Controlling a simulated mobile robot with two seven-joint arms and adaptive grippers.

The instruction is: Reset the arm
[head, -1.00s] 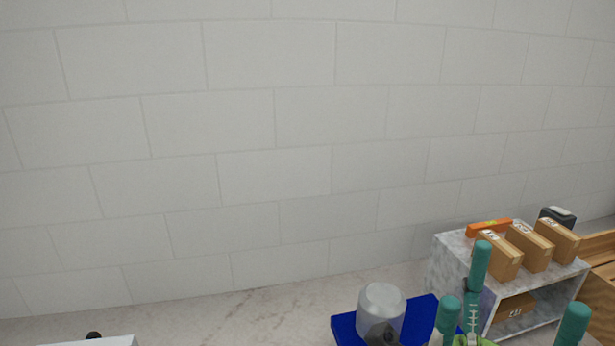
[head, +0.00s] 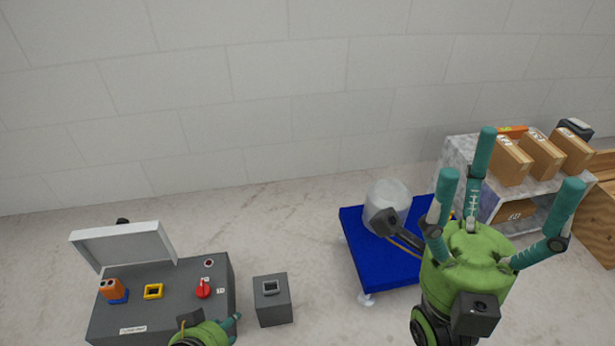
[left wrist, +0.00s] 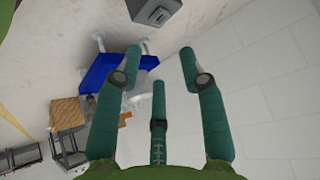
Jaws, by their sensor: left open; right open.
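My right gripper (head: 500,205) is green with teal fingers. It points up with its fingers spread, open and empty, in front of the marble-patterned shelf at the right of the head view. My left gripper (head: 225,328) shows only partly at the bottom edge of the head view, in front of the grey control box (head: 120,300). In the left wrist view the left gripper's teal fingers (left wrist: 158,75) are spread with nothing between them.
A blue platform (head: 375,250) carries a pale cylinder (head: 386,190). A small grey box (head: 271,300) stands right of the control box, whose white lid (head: 125,245) is raised. A marble-patterned shelf (head: 458,155) holds several cardboard boxes (head: 541,155). Bare floor (head: 270,220) lies along the wall.

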